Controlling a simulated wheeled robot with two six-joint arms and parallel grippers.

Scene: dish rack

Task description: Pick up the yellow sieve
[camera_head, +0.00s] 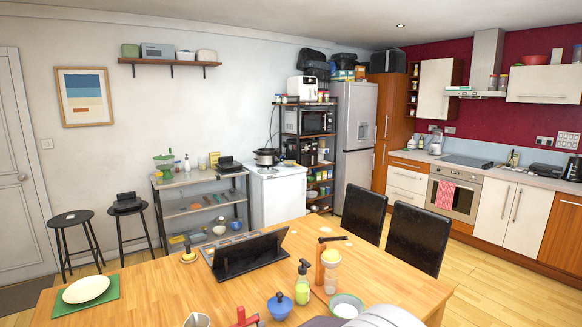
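I cannot make out a thing that is clearly the yellow sieve. A small yellowish item (189,256) lies on the wooden table (150,290), left of the black rack; it is too small to identify. A pale yellow round piece (331,256) sits at the top of a clear container (330,276) near the table's right side; I cannot tell whether it is a sieve. Neither of my grippers shows in the head view.
A black rack (249,254) stands on the table. A cream plate (86,289) lies on a green mat (112,296). A green bottle (302,283), a blue-lidded pot (280,306) and a bowl (346,306) stand near the front. The table between mat and rack is mostly clear.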

